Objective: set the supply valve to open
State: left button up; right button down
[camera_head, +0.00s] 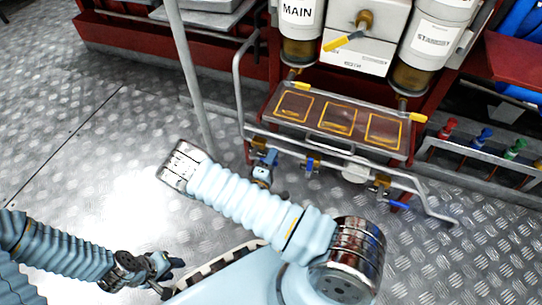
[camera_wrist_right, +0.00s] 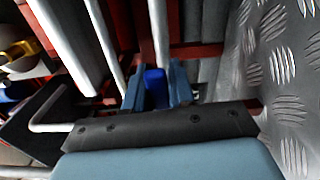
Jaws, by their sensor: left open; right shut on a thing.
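A row of small brass valves with blue handles runs along the front pipe in the head view; the middle valve (camera_head: 312,165) and the right valve (camera_head: 398,205) show plainly. At the left end, my right gripper (camera_head: 267,158) covers most of a third valve. In the right wrist view a blue handle (camera_wrist_right: 154,78) sits between my right gripper's jaws (camera_wrist_right: 156,92), which are shut on it. No label marks which valve is the supply valve. My left gripper (camera_head: 174,277) is open and empty over the floor at lower left.
Behind the valves is a tray (camera_head: 338,110) with yellow-outlined squares. Above it stand the MAIN (camera_head: 300,25) and standby (camera_head: 428,45) canisters and a yellow lever (camera_head: 342,42). A grey post (camera_head: 186,65) rises left of the valves. Colored-top handles (camera_head: 484,138) stand at right.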

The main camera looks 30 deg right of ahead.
jog(key=shift+s+f+m, duration=0.1)
jog(key=shift+f+m, duration=0.25)
jog(key=shift+m, duration=0.05)
jog(key=c, duration=1)
grip_release()
jog(key=shift+c, duration=0.2)
